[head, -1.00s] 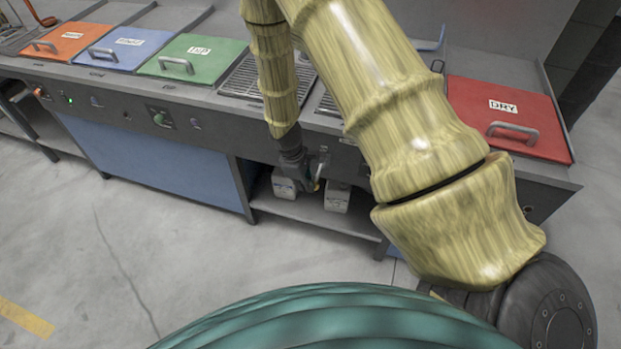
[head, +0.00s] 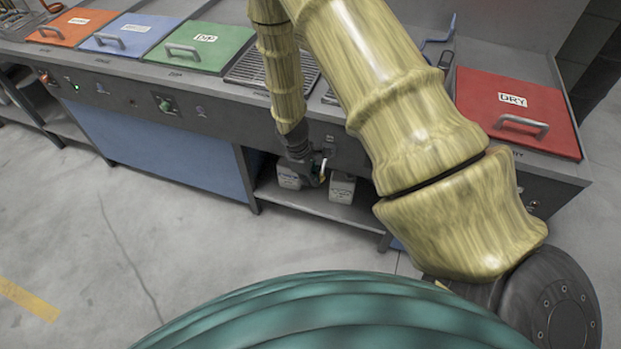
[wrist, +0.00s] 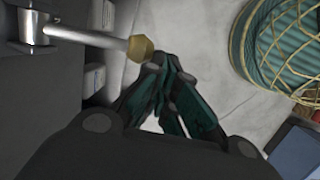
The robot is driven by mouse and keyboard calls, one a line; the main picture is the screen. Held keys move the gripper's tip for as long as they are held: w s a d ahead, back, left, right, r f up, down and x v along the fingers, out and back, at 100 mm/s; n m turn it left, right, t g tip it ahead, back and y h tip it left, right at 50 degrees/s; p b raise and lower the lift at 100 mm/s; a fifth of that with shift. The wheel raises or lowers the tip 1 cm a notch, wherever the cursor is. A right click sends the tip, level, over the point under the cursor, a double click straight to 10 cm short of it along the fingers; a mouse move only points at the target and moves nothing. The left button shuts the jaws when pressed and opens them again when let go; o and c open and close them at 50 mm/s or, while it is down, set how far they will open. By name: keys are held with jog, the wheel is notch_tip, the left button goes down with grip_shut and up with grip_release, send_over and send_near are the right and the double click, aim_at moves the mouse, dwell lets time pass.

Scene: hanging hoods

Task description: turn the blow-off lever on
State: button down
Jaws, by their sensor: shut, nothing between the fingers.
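The blow-off lever (wrist: 95,41) shows in the wrist view as a pale metal rod coming from a shiny round pivot (wrist: 33,25) on the dark front panel. It ends in a brass-coloured knob (wrist: 140,47). My gripper (wrist: 163,62) is shut and empty, with its fingertips just beside the knob. I cannot tell whether they touch it. In the head view my gripper (head: 318,173) is small and dark, at the counter's front below the panel, and the lever is hard to make out there.
White containers (head: 341,188) stand on the shelf (head: 310,207) under the counter. Orange, blue and green (head: 200,47) lids lie on the counter at left, with a red DRY lid (head: 530,125) at right. The floor (head: 110,235) in front is open.

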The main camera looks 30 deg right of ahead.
jog(key=shift+r, duration=0.1)
jog(key=s+a+r, duration=0.4)
jog(key=a+r, duration=0.4)
jog(key=a, duration=0.1)
jog(key=shift+s+a+r, duration=0.3)
jog(key=shift+s+r, duration=0.05)
jog(key=shift+r, duration=0.05)
dwell(0.5)
